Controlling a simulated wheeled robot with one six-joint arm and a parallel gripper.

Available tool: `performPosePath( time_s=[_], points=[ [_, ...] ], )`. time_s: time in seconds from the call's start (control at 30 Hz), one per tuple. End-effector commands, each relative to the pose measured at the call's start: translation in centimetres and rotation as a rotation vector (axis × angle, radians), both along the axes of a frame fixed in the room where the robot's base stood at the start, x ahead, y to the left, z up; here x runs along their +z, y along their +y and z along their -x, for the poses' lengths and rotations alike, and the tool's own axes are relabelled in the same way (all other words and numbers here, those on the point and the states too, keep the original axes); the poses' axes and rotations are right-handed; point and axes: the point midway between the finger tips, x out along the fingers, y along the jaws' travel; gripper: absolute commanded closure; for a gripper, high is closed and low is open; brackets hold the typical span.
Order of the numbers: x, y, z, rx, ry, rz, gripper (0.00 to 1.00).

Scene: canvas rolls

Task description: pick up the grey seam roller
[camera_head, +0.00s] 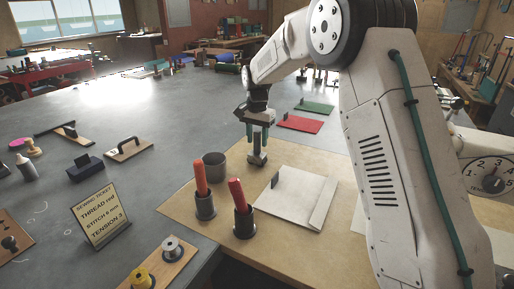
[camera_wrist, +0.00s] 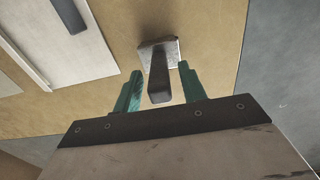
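The grey seam roller (camera_head: 257,157) stands upright on the tan mat, with a dark handle above a paler grey metal base. In the wrist view, the roller (camera_wrist: 159,84) shows its handle between my fingers and its base beyond them. My gripper (camera_head: 257,133) points down directly over the roller. In the wrist view, the two teal fingers of my gripper (camera_wrist: 161,84) are apart, one on each side of the handle, with a visible gap on both sides. I cannot tell exactly how far down the handle the fingertips reach.
A grey cup (camera_head: 215,166) stands close left of the roller. Two red-handled tools (camera_head: 201,178) (camera_head: 238,195) stand in dark holders nearer the front. A pale canvas panel (camera_head: 297,199) with a dark upright piece lies to the right. The tan mat (camera_head: 180,205) has bare room at left.

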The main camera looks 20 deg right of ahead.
Motion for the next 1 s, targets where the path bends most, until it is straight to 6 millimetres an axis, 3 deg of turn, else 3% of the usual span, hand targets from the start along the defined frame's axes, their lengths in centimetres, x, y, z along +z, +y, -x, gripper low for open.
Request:
performPosePath(
  time_s=[0.03, 0.13, 0.57, 0.87, 1.0],
  points=[
    [0.0, 0.0, 0.0, 0.0, 0.0, 0.0, 0.74],
    [0.0, 0.0, 0.0, 0.0, 0.0, 0.0, 1.0],
    [0.6, 0.0, -0.1, 0.0, -0.003, 0.0, 1.0],
    [3.9, 0.0, 0.0, 0.0, -0.004, -0.001, 1.0],
    [4.0, 0.4, 2.9, 0.001, -0.001, 0.0, 1.0]
  ],
)
